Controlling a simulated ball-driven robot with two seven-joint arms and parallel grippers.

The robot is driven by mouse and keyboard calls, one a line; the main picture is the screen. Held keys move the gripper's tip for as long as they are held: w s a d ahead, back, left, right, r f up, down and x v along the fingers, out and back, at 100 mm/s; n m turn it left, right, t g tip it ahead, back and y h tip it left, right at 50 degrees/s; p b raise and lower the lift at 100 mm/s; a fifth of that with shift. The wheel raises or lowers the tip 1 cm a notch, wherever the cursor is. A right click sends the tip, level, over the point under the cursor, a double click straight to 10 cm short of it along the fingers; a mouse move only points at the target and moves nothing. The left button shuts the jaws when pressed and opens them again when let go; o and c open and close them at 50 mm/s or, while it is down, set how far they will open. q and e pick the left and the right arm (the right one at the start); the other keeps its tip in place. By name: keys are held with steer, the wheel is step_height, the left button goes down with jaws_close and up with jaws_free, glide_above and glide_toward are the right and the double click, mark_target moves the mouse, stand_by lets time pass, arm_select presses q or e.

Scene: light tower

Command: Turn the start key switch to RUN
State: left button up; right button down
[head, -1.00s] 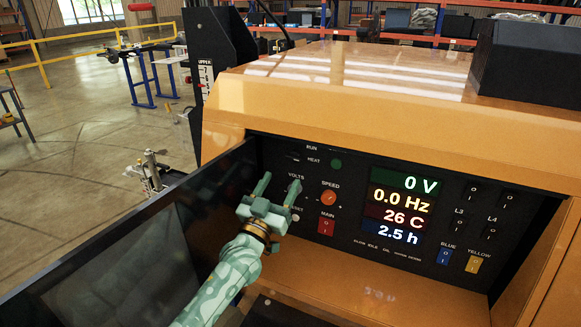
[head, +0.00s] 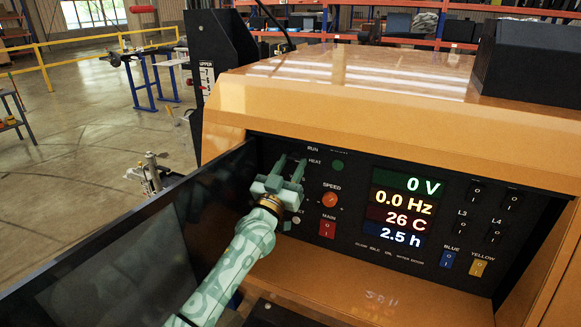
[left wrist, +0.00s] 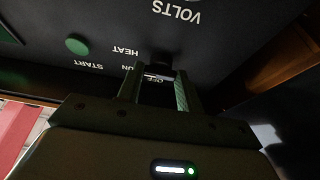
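The start key switch (left wrist: 160,66) is a small dark shape on the black control panel (left wrist: 225,40), among the labels OFF, RUN, START and HEAT, which appear upside down in the left wrist view. Its key position is too dark to tell. My left gripper (head: 291,160) is at the panel's upper left, below the RUN label, and largely covers the switch in the head view. In the left wrist view its two fingers (left wrist: 158,80) stand apart, on either side of the switch; I see no clear contact. My right gripper is not in view.
A green round button (head: 337,165), an orange SPEED knob (head: 330,199) and a red MAIN switch (head: 327,229) lie right of my gripper. The lit display (head: 403,212) reads 0 V. An open dark panel door (head: 130,245) stands at the left, close to my arm.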

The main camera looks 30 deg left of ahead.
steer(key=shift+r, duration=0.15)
arm_select(q)
steer(key=shift+d+r+n+y+p, duration=0.1)
steer(key=shift+r+n+y+p, duration=0.15)
steer(key=shift+n+y+p, duration=0.75)
steer(key=n+y+p, duration=0.1)
steer(key=n+p, duration=0.1)
steer(key=n+g+p, duration=0.1)
steer(key=n, duration=0.2)
steer(key=shift+d+r+y+p, duration=0.1)
steer(key=shift+y+p, duration=0.25)
steer(key=shift+y, duration=0.05)
steer(key=shift+d+n+g+y+p, duration=0.1)
steer(key=shift+n+g+y+p, duration=0.35)
steer(key=shift+n+p, duration=0.7)
steer(key=shift+n+g+y+p, duration=0.35)
steer(key=shift+n+y+p, duration=0.25)
steer(key=shift+n, duration=1.05)
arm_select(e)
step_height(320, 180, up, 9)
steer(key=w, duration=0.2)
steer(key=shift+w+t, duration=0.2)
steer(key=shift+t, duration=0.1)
arm_select(q)
steer(key=shift+f, duration=0.2)
steer(key=o, duration=1)
